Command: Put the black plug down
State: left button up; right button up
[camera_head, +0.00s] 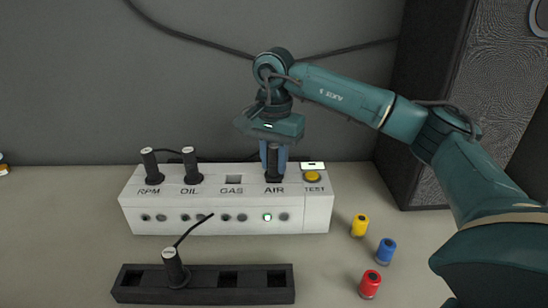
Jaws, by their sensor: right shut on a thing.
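My right gripper (273,158) points down over the white box and is shut on a black plug (274,175) at the AIR position. The plug's lower end is at the AIR socket; its exact depth is hard to see behind the fingers. Two more black plugs stand upright in the RPM (151,167) and OIL (190,165) sockets. Another black plug (174,268) with a cord stands in the black holder (204,297) in front. The white box (230,217) has an open, empty GAS socket (233,179). My left gripper is out of view.
A yellow TEST button (312,176) is right of the plug. One light (267,217) under AIR glows. Yellow (360,225), blue (386,250) and red (370,284) cylinders stand at right. A dark speaker-like cabinet (430,100) stands behind. The holder's other slots look empty.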

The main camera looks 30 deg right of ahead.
jog(key=shift+f, duration=0.3)
jog(key=o, duration=0.8)
jog(key=shift+o, duration=0.2)
jog(key=shift+r, duration=0.1)
jog(key=shift+r, duration=0.4)
notch_tip(320, 180, up, 11)
jog(key=shift+f+p, duration=0.1)
jog(key=shift+p, duration=0.35)
jog(key=shift+r, duration=0.5)
